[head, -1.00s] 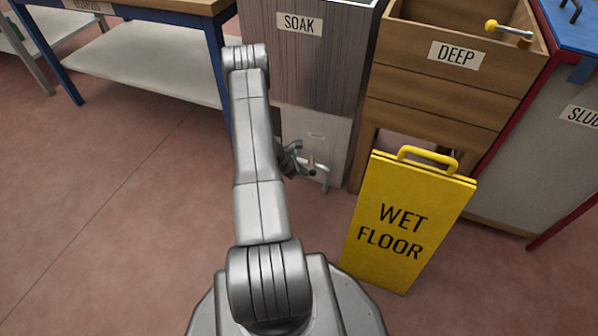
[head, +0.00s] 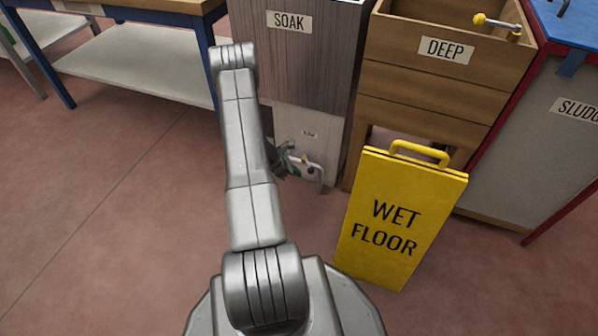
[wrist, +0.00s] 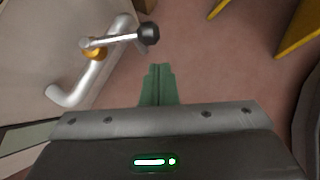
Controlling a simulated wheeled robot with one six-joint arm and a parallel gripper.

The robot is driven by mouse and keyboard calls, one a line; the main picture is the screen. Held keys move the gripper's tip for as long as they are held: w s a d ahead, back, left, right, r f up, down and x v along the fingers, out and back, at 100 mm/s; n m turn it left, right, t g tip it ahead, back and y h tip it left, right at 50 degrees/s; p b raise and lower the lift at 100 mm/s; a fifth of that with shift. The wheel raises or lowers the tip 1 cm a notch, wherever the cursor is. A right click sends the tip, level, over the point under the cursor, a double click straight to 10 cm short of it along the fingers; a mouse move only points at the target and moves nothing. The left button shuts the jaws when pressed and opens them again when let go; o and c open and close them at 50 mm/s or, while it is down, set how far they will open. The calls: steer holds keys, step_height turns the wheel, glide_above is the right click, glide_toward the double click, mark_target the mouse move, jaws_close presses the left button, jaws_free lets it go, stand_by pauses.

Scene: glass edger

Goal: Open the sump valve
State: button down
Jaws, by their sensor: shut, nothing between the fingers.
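The sump valve shows in the wrist view as a silver pipe (wrist: 101,73) with an orange-brown collar (wrist: 95,53) and a lever ending in a black knob (wrist: 148,33). The lever lies across the pipe and points right. In the head view the pale outlet pipe (head: 320,180) sits low on the front of the SOAK tank (head: 300,60). My gripper (wrist: 158,68) has green fingers, shut and empty. In the wrist view its tips are just below the knob, apart from it in the picture. My arm hides part of the tank in the head view.
A yellow WET FLOOR sign (head: 400,255) stands right of the valve, before the wooden DEEP tank (head: 450,75). The SLUDGE container (head: 530,150) is farther right. A blue-legged bench (head: 140,60) is at the left. The floor (head: 100,200) at left is clear.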

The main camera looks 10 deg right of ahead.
steer(key=s+p+v, duration=0.2)
steer(key=p+v, duration=0.1)
steer(key=v, duration=0.8)
steer(key=shift+a+f, duration=0.2)
steer(key=shift+a, duration=0.2)
steer(key=w+d+f+b, duration=0.2)
steer(key=w+d+f, duration=0.1)
steer(key=d+f, duration=0.5)
steer(key=shift+d+f, duration=0.2)
steer(key=shift+d, duration=0.1)
